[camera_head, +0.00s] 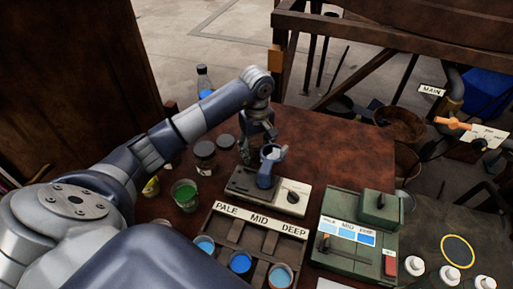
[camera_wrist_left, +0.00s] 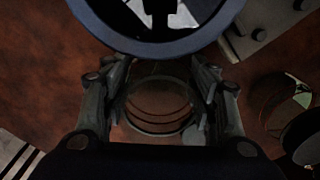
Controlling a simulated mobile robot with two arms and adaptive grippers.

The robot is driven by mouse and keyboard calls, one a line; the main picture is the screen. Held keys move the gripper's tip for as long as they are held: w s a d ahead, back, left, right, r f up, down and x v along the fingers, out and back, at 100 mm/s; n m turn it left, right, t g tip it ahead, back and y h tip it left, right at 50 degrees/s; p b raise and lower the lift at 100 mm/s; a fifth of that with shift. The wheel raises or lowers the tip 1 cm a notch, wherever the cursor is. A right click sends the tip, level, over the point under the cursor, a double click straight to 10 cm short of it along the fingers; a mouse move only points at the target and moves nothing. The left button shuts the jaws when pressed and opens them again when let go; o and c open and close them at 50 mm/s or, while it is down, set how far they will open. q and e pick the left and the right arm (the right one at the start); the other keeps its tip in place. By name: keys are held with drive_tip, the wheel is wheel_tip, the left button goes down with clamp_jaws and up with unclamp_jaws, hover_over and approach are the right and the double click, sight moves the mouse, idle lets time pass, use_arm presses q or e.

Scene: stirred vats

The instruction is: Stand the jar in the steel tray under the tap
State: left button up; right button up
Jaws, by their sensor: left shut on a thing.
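My left gripper (camera_head: 262,135) reaches down beside the stirrer plate. In the left wrist view its fingers (camera_wrist_left: 158,108) are closed around a clear glass jar (camera_wrist_left: 158,122), seen from above with its round rings showing. In the head view the jar is mostly hidden by the gripper, and I cannot tell whether it touches the table. An orange-handled tap (camera_head: 453,123) is at the far right. I cannot make out the steel tray clearly. My right gripper is not in view.
A stirrer plate (camera_head: 295,200) with a blue-grey vessel (camera_head: 266,178) stands close by. A PALE, MID, DEEP rack (camera_head: 225,228) holds cups in front. A green box (camera_head: 350,262) is at right. Dark-lidded jars (camera_head: 205,155) stand left. The table's back right (camera_head: 350,150) is clear.

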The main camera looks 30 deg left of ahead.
use_arm(q)
drive_tip(key=shift+f, duration=0.1)
drive_tip(key=o, duration=0.6)
drive_tip(key=shift+f, duration=0.1)
drive_tip(key=o, duration=0.5)
